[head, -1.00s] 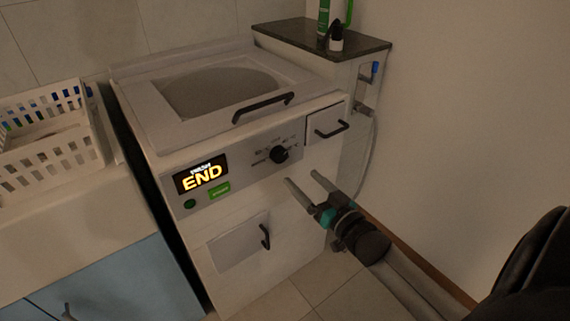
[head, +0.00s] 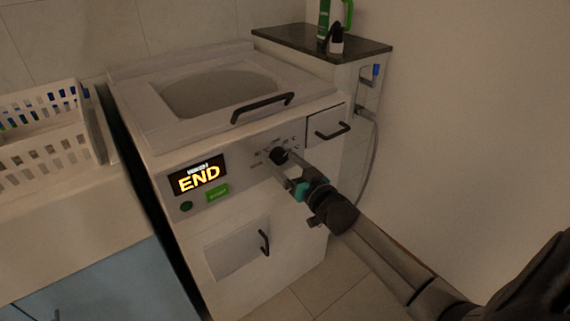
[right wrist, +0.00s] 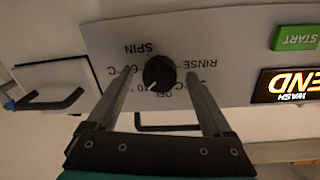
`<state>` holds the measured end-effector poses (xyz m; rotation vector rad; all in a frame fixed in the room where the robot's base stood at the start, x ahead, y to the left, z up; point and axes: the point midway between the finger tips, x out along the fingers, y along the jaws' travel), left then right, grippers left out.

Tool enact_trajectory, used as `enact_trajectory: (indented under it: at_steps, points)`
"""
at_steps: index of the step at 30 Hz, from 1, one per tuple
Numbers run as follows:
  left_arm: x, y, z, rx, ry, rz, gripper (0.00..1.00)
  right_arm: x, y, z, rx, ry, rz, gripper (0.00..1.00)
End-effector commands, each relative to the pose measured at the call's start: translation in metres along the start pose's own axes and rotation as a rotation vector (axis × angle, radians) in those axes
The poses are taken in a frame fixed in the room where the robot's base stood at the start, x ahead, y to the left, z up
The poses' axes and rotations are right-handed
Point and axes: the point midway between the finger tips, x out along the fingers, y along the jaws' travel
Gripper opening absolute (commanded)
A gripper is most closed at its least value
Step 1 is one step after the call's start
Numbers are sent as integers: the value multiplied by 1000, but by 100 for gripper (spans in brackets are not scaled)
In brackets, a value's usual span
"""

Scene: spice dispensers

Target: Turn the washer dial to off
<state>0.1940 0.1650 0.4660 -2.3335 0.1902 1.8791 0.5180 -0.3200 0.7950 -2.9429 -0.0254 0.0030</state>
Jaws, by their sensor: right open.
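The white washer (head: 262,216) stands in the middle of the head view, with its lit display (head: 198,176) reading END. The black round dial (head: 279,156) is on its front panel, right of the display. In the right wrist view the dial (right wrist: 159,73) sits between the two fingers, with labels such as SPIN and RINSE around it; its white mark points toward the lower left there. My right gripper (head: 279,166) is open, its fingers at the panel on either side of the dial, with gaps showing. My left gripper is not in view.
A drawer with a black handle (head: 332,131) is right of the dial. A lid handle (head: 262,107) is above, and a lower door handle (head: 264,243) below. A white basket (head: 45,150) stands at left. A dark-topped side shelf (head: 320,41) holds bottles. A wall is at right.

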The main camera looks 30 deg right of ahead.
Motion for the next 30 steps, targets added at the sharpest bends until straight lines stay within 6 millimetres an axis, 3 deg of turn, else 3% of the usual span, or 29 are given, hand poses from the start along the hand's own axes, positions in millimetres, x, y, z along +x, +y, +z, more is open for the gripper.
enact_trajectory:
  at_steps: [6,27,30]
  points:
    - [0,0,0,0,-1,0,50,0,0,0,0,0,0,85]
    - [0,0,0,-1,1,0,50,0,0,0,1,0,0,6]
    - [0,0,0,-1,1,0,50,0,0,0,1,0,0,0]
